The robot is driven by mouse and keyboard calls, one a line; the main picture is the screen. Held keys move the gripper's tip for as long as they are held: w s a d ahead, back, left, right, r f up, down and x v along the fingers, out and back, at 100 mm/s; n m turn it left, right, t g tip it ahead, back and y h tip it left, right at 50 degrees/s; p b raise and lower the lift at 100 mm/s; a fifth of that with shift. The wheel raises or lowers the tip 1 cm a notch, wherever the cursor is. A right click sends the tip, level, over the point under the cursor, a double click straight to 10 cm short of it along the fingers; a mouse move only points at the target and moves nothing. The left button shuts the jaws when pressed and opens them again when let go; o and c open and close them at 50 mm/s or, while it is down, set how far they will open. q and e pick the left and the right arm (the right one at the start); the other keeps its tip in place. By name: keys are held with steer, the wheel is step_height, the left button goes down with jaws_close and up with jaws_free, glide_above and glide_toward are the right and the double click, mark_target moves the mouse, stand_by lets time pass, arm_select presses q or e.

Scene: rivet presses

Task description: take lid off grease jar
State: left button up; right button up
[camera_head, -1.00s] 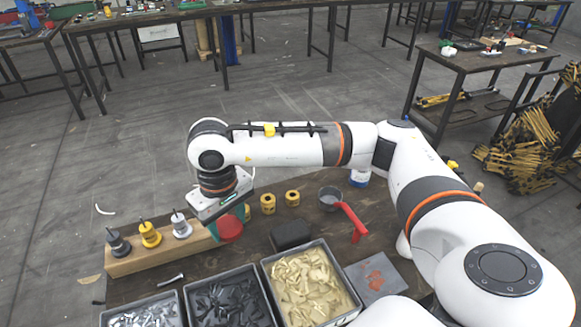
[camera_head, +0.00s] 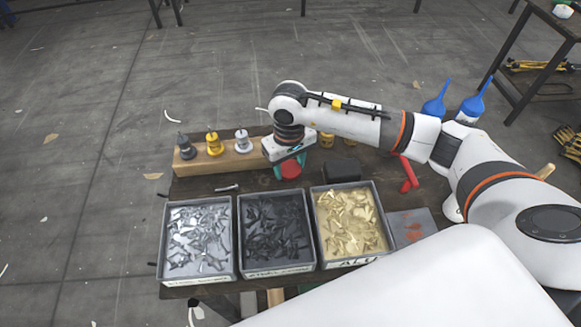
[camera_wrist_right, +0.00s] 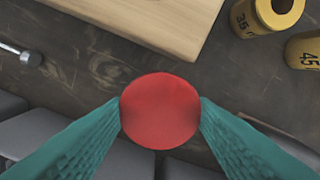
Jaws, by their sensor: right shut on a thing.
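My right gripper (camera_wrist_right: 160,112) has its two teal fingers closed on the sides of a round red lid (camera_wrist_right: 160,110). In the head view the red lid (camera_head: 291,169) shows below the wrist, beside the right end of the wooden block. I cannot see a jar body under the lid, so I cannot tell whether the lid sits on the jar or is apart from it. My left gripper is not in view.
A wooden block (camera_head: 232,163) holds grey, yellow and white pieces. Three bins stand in front, with silver (camera_head: 199,240), black (camera_head: 276,232) and cream parts (camera_head: 350,222). A black box (camera_head: 341,169), a red handle (camera_head: 409,175) and yellow cylinders (camera_wrist_right: 268,15) are nearby.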

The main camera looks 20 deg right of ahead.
mark_target(289, 169)
step_height(289, 169, down, 3)
steer(key=shift+r, duration=0.1)
steer(key=shift+f, duration=0.25)
steer(key=o, duration=1.1)
steer(key=shift+r, duration=0.1)
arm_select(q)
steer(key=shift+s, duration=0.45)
